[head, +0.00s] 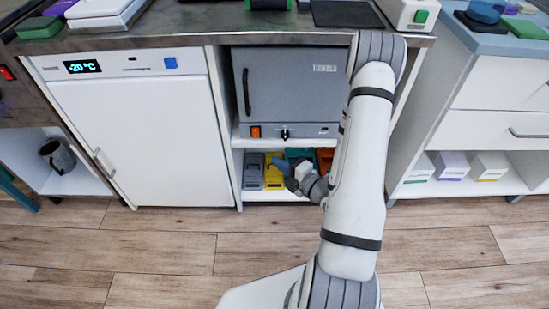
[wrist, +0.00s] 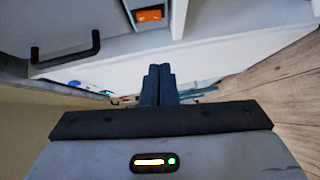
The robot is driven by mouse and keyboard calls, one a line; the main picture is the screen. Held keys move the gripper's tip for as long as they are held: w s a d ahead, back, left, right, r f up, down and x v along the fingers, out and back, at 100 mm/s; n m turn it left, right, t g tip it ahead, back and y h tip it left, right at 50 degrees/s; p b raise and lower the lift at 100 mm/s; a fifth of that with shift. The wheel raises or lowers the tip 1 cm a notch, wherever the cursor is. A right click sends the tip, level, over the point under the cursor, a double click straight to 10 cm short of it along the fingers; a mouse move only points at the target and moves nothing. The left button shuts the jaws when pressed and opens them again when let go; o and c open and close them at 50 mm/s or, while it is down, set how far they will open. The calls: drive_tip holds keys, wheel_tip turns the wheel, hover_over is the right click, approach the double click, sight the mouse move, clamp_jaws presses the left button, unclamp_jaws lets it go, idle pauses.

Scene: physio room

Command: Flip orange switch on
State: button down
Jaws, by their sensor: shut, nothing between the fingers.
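The orange switch (head: 255,131) sits on the lower front panel of a grey oven-like unit (head: 290,80), left of a black knob (head: 285,133). My gripper (head: 279,162) is below and right of the switch in the head view, in front of the lower shelf. In the wrist view its dark fingers (wrist: 159,70) are shut, empty and apart from the switch.
A black door handle (wrist: 66,50) juts from the unit. Coloured bins (head: 274,180) fill the shelf beneath. A white freezer (head: 140,125) with a blue square (head: 171,63) stands at left, white drawers (head: 500,85) at right. The wooden floor (head: 170,250) in front is clear.

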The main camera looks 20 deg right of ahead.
drive_tip(key=b, duration=0.3)
approach(253, 137)
drive_tip(key=w+a, duration=0.1)
drive_tip(key=a, duration=0.3)
drive_tip(key=w, duration=0.3)
drive_tip(key=shift+d+f, duration=0.15)
drive_tip(key=shift+d, duration=0.15)
drive_tip(key=shift+w+d+b, duration=0.25)
drive_tip(key=shift+w+b, duration=0.15)
drive_tip(key=shift+w, duration=0.25)
drive_tip(key=shift+w, duration=0.15)
drive_tip(key=shift+f, duration=0.1)
